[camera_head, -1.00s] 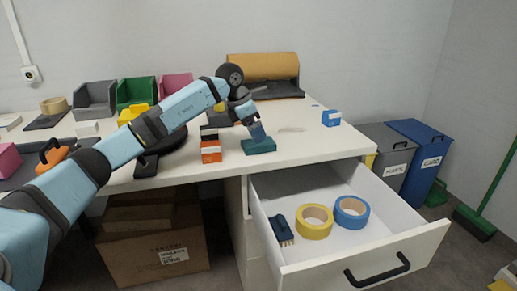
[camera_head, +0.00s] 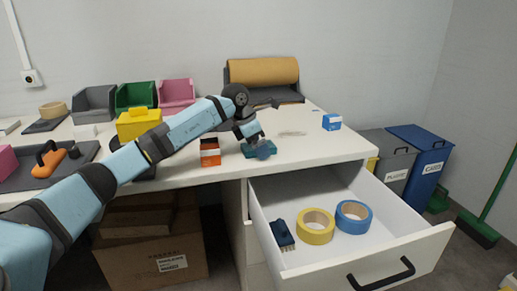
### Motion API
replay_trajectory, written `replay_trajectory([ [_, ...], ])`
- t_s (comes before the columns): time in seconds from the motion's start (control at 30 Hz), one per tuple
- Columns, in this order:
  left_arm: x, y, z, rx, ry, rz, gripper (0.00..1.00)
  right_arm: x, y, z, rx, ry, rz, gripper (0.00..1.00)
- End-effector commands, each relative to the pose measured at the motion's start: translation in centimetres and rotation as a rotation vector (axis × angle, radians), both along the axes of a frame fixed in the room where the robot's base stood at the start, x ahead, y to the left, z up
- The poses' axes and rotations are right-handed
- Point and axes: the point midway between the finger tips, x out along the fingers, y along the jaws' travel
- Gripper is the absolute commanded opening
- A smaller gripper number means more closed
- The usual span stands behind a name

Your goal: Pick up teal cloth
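The teal cloth (camera_head: 250,153) is a small folded block lying on the white table top, near the front edge above the open drawer. My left arm comes in from the left, and my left gripper (camera_head: 262,147) is low over the cloth and hides part of it. The fingers are too small and overlapped to tell whether they are open or closed on the cloth. My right gripper is not in view.
An orange and black box (camera_head: 210,152) stands just left of the cloth. A blue and white box (camera_head: 331,122) is to the right. The open drawer (camera_head: 408,236) below holds yellow tape (camera_head: 314,239), blue tape (camera_head: 367,226) and a dark brush (camera_head: 281,232).

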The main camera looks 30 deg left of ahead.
Motion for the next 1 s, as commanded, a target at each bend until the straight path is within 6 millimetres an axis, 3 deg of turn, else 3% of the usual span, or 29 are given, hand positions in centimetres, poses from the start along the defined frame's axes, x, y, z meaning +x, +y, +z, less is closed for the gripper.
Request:
replay_trajectory([
  [0.07,0.0,0.0,-0.1,0.001,0.001,0.000,0.97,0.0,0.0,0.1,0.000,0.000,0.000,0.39],
  [0.2,0.0,0.0,-0.1,0.001,0.002,0.000,0.64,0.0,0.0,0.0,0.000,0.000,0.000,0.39],
  [0.3,0.0,0.0,-0.2,0.001,0.002,0.000,0.46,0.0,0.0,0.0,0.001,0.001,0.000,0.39],
  [0.73,0.0,0.0,0.1,0.001,0.000,0.000,0.46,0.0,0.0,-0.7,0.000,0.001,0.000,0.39],
  [1.0,0.0,0.0,5.3,0.001,-0.002,0.000,0.46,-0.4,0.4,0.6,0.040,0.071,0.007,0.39],
])
